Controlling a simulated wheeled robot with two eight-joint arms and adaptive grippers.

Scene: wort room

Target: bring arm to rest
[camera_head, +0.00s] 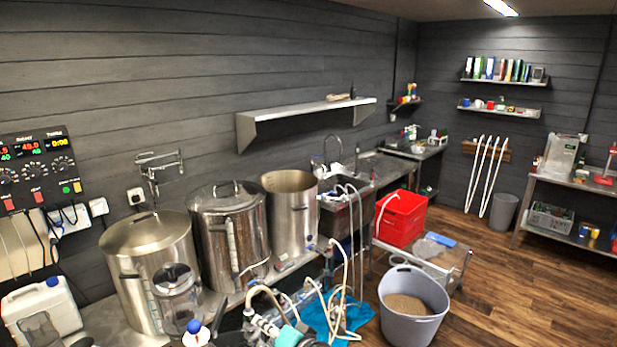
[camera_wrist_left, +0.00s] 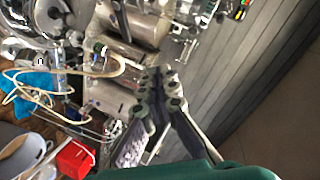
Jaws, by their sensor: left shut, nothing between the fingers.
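My left gripper (camera_head: 256,320) shows at the bottom centre of the head view, in front of the steel kettles and near the pale hoses. It is grey with a teal part behind the fingers. In the left wrist view the left gripper (camera_wrist_left: 157,88) is shut, with nothing seen between its fingers. The picture there is tilted, and kettles and hoses lie beyond the fingers. My right gripper is in neither view.
Three steel kettles (camera_head: 230,228) stand on a bench along the wall. A grey tub (camera_head: 412,323) of grain stands on the floor beside a low trolley with a red crate (camera_head: 401,218). A white canister (camera_head: 42,310) stands at left. Wooden floor at right is clear.

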